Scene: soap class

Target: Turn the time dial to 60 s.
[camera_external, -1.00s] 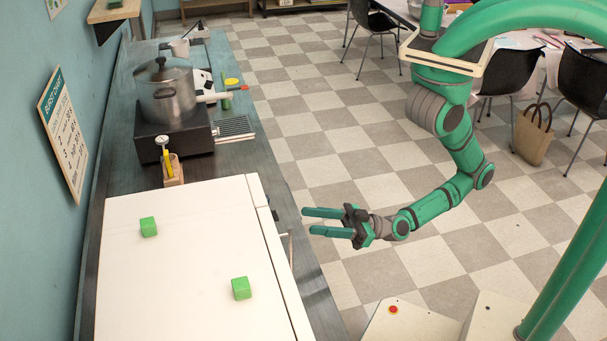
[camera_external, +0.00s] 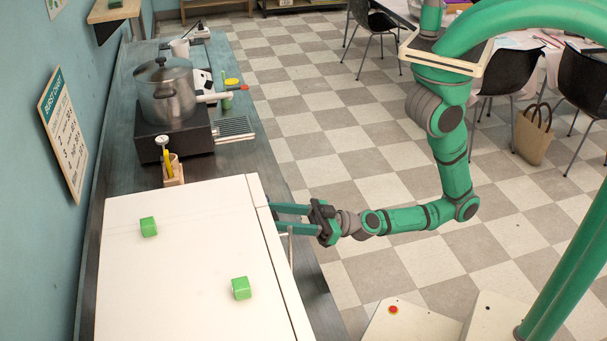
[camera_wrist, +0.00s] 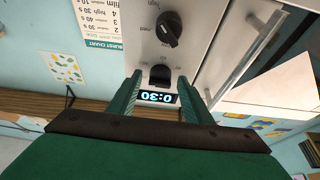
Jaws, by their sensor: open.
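The white microwave-like box (camera_external: 190,215) stands on the counter, its front facing right in the external view. In the wrist view, which is upside down, its panel shows a lit display (camera_wrist: 158,97) reading 0:30. A dark dial (camera_wrist: 160,75) sits beside the display, and a larger black knob (camera_wrist: 168,28) sits farther from it. My gripper (camera_external: 278,218) is open at the box's front. In the wrist view its fingers (camera_wrist: 160,78) appear on either side of the dial nearest the display; contact cannot be told.
A door handle (camera_wrist: 255,45) stands out right of the panel in the wrist view. Two green cubes (camera_external: 148,227) (camera_external: 241,288) lie on the box's top. A pot (camera_external: 168,95) on a burner and a burst chart (camera_external: 64,135) are farther back. The floor beside my arm is clear.

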